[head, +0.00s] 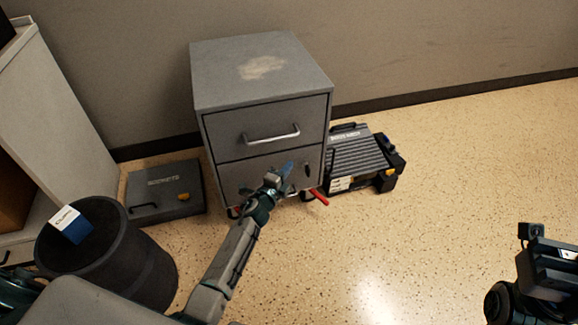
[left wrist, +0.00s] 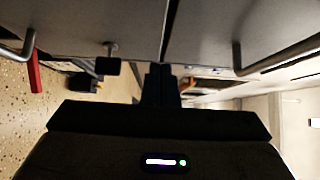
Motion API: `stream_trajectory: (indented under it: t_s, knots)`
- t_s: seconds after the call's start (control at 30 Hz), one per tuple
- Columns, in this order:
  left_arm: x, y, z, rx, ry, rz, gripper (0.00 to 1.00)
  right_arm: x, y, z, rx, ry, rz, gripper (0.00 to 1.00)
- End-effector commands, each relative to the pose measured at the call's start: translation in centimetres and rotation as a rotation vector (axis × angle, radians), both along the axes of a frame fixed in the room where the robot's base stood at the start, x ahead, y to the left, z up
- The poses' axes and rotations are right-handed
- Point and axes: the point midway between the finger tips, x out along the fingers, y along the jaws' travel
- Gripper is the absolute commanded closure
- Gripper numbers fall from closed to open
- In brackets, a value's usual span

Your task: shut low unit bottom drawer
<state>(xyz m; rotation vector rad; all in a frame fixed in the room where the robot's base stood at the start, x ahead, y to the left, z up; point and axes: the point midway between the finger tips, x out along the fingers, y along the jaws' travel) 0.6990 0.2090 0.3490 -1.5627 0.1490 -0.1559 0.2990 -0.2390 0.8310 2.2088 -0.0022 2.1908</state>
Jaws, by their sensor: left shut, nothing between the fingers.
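The low unit (head: 262,75) is a grey two-drawer cabinet against the wall. Its top drawer (head: 235,130) has a silver bar handle (head: 272,135) and looks shut. The bottom drawer (head: 236,178) looks near flush below it; I cannot tell whether a small gap is left. My left gripper (head: 281,174) is shut and empty in front of the bottom drawer, hiding its middle and handle. In the left wrist view, its fingers (left wrist: 161,85) are close to the drawer fronts, near the seam; contact is unclear. The bottom drawer handle (left wrist: 18,52) shows there. My right gripper (head: 548,255) is at lower right, far from the unit.
A dark grey case (head: 165,190) lies on the floor left of the unit. A black bin (head: 110,255) with a blue and white box (head: 74,226) stands in front of it. A dark ribbed case (head: 358,155) is at the right. A red piece (head: 319,197) sits low beside it. Floor at right is clear.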

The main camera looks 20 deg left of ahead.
Motion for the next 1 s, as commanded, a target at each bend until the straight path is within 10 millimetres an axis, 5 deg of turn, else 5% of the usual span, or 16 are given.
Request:
stream_trajectory:
  t_s: [0.5,0.87,1.0]
  knots:
    - [-8.1,1.5,-0.1,0.001,0.003,-0.001,1.00,-0.1,0.0,0.9,-0.024,0.013,0.013,1.00]
    - [-9.3,1.7,-0.1,-0.001,0.001,-0.001,1.00,0.0,0.0,0.9,-0.021,0.015,0.013,1.00]
    - [-9.3,1.4,2.0,-0.051,-0.038,-0.015,1.00,0.0,0.0,1.0,-0.018,0.012,0.013,1.00]
